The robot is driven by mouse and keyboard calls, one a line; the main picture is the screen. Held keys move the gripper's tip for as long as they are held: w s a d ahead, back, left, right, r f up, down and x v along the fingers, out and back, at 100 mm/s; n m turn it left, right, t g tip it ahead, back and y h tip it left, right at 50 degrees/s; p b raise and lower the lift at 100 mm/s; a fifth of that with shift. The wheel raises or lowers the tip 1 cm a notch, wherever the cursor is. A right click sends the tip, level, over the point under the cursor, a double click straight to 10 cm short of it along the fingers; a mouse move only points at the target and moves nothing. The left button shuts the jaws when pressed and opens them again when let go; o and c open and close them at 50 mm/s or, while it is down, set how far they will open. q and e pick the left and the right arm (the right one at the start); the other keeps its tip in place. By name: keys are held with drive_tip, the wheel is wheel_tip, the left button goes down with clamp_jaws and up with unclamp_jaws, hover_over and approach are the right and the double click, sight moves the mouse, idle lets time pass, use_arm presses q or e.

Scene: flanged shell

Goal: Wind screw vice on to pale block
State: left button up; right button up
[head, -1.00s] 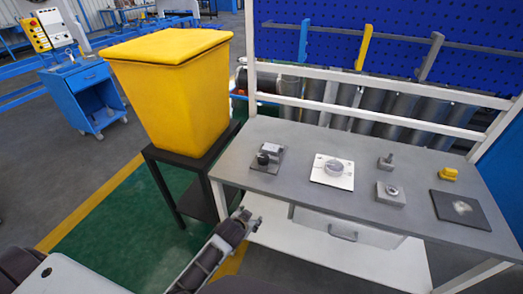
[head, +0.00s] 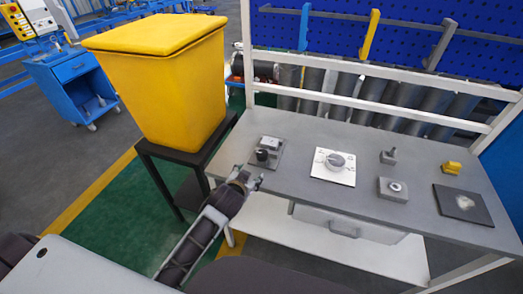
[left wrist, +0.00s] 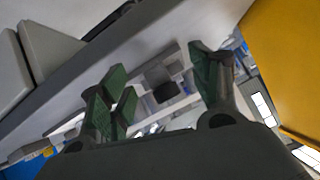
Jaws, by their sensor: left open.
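The screw vice (head: 262,156), a small dark base with a black round knob, sits at the left end of the grey table. A pale block (head: 270,143) sits on the same base behind the knob. I cannot tell whether the vice touches the block. My left gripper (head: 249,181) is at the table's front left edge, just in front of the vice and apart from it. In the left wrist view its green-padded fingers (left wrist: 162,88) are spread with nothing held between them. A dark square shape shows beyond them, too unclear to name. My right gripper is in no view.
On the table (head: 305,187) stand a white dial plate (head: 320,170), a grey block with a ring (head: 392,198), a small bolt piece (head: 389,156), a yellow piece (head: 453,168) and a dark plate (head: 478,211). A yellow bin (head: 165,85) stands left.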

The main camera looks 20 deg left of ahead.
use_arm(q)
drive_tip(key=w+d+r+m+t+h, duration=0.4)
drive_tip(key=w+d+r, duration=0.15)
drive_tip(key=r, duration=0.55)
drive_tip(key=w+d+r+m+t+h, duration=0.45)
drive_tip(key=d+r, duration=0.25)
drive_tip(key=r, duration=0.4)
drive_tip(key=s+d+r+m+g+h, duration=0.25)
drive_tip(key=d+m+g+h, duration=0.35)
drive_tip(key=d+m+g, duration=0.3)
drive_tip(key=s+d+r+m+g+h, duration=0.1)
drive_tip(key=s+d+m+g+h, duration=0.5)
drive_tip(key=m, duration=0.6)
drive_tip(key=w+a+f+m+g+y, duration=0.4)
drive_tip(key=a+f+g+y, duration=0.15)
drive_tip(key=f+y, duration=0.5)
drive_tip(key=w+a+n+y, duration=0.1)
drive_tip(key=a+y, duration=0.3)
drive_tip(key=a, duration=0.6)
drive_tip(key=w+a+r+n+y, duration=0.1)
drive_tip(key=w+a+n+y, duration=0.1)
drive_tip(key=a+y, duration=0.3)
drive_tip(key=w+a, duration=0.1)
drive_tip(key=a, duration=0.3)
drive_tip(key=shift+w+a+t, duration=0.3)
drive_tip(key=shift+w+a, duration=0.1)
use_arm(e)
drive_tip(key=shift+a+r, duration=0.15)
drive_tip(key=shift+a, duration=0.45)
